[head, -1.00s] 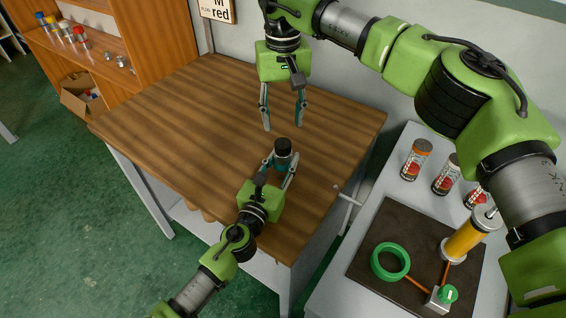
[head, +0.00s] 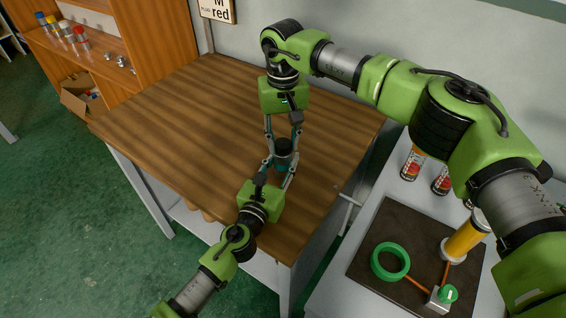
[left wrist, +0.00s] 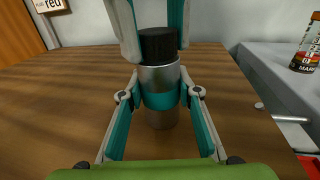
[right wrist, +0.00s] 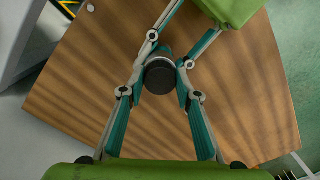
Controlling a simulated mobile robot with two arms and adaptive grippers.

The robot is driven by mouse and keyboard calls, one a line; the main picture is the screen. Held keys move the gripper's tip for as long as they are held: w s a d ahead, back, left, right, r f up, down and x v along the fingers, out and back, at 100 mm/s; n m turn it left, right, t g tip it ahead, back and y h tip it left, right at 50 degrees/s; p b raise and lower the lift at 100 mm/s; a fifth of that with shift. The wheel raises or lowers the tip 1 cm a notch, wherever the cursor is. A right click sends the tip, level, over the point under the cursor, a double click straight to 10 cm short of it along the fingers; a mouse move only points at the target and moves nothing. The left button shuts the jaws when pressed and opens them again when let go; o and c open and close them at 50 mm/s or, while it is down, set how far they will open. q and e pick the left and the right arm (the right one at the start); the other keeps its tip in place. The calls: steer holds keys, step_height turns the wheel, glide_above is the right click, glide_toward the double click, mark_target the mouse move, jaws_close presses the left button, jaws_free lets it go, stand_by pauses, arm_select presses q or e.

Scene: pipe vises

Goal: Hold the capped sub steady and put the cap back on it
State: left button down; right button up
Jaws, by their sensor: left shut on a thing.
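The capped sub (left wrist: 160,78) is a short silver cylinder with a teal band, upright over the wooden table. It also shows in the head view (head: 283,167). The black cap (left wrist: 158,44) is on its top end; whether it is fully seated I cannot tell. My left gripper (left wrist: 160,95) is shut on the sub around its middle. My right gripper (head: 283,136) points down from above, its open fingers on either side of the cap. In the right wrist view the cap (right wrist: 159,77) lies between those fingertips; contact is not clear.
The wooden table (head: 170,115) is otherwise clear. A vise handle (head: 347,197) sticks out at its right edge. The grey bench at right carries a dark mat (head: 375,285), a green ring (head: 390,247), a yellow cylinder (head: 464,239) and jars (head: 413,163).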

steer(key=c, duration=0.5)
steer(key=m, duration=0.6)
steer(key=shift+c, duration=0.2)
steer(key=m, duration=2.6)
steer(key=shift+f+m, duration=0.1)
steer(key=shift+m, duration=0.2)
steer(key=m, duration=2)
steer(key=shift+m, duration=0.4)
steer(key=o, duration=1.2)
steer(key=shift+o, duration=0.2)
